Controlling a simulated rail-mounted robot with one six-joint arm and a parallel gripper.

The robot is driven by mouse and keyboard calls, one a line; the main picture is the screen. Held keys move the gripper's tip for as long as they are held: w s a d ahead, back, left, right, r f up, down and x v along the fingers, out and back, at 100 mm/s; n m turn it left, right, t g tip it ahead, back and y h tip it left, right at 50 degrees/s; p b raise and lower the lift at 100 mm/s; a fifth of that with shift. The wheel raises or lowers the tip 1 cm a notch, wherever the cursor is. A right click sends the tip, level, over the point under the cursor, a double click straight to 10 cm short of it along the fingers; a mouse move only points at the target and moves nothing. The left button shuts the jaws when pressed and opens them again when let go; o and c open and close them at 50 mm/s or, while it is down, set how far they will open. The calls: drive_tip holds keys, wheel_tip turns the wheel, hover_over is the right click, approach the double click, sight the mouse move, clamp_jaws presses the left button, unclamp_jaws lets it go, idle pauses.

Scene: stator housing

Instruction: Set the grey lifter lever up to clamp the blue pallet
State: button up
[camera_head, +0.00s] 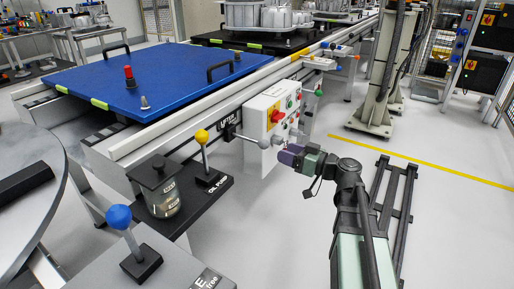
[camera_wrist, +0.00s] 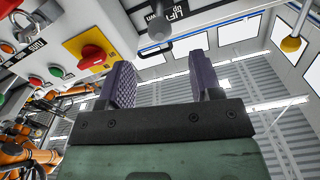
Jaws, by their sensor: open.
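The grey lifter lever (camera_head: 263,143) sticks out to the right from its black base beside the "LIFTER" label, roughly level and sloping slightly down to its round grey knob. The knob also shows in the wrist view (camera_wrist: 158,27), beyond and between my fingertips, apart from them. My gripper (camera_head: 281,155) has purple fingers and is just right of and slightly below the knob in the head view. In the wrist view my gripper (camera_wrist: 160,70) is open with nothing between the fingers. The blue pallet (camera_head: 170,85) lies flat on the conveyor, with black handles and a red knob on it.
A white control box (camera_head: 262,118) with a red-and-yellow switch (camera_head: 277,115) stands close behind my gripper; the switch shows left of my fingers in the wrist view (camera_wrist: 92,50). A yellow-knobbed lever (camera_head: 202,138) marks the oil pump. A blue-knobbed lever (camera_head: 119,216) is nearer. Open floor lies right.

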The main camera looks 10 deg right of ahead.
sight(261, 142)
drive_tip(key=x, duration=1)
drive_tip(key=shift+d, duration=0.1)
clamp_jaws()
